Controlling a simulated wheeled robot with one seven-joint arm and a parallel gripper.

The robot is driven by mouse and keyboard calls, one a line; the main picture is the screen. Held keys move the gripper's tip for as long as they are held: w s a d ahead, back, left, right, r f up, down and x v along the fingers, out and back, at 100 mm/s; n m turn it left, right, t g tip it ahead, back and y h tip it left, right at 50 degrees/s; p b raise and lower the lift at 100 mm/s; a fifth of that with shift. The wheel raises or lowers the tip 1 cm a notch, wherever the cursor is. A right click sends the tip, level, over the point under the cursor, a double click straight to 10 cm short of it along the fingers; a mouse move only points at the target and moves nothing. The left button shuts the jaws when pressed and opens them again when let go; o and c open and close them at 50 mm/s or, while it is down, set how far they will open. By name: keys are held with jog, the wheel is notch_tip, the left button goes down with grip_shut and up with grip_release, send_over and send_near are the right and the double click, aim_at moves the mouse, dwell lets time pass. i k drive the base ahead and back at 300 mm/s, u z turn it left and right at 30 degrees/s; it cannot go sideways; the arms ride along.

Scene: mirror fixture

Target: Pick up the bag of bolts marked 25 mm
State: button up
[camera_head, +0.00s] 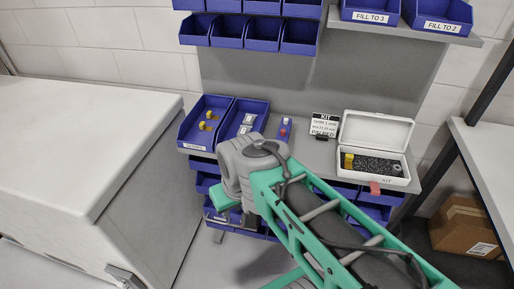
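Small pieces with white labels (248,119) lie in the second blue bin (257,103) on the grey bench. They may be bags of bolts, but the print is too small to read, so I cannot tell which is marked 25 mm. My arm reaches in from the lower right, and its grey joint covers the front of that bin. Part of my gripper (221,212) seems to show low at the left of this joint, below the bench edge. Its fingers are too small and dark to tell whether they are open, and I see nothing clearly held.
A left blue bin (187,137) holds yellow pieces. A small blue and red item (285,127), a KIT sign (324,125) and an open white case (392,128) with dark foam stand rightward. A white counter (75,130) is left; a cardboard box (465,228) sits right.

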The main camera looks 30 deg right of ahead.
aim_at(243, 130)
jog(key=z, duration=0.05)
jog(key=i, duration=0.95)
jog(key=u, duration=0.4)
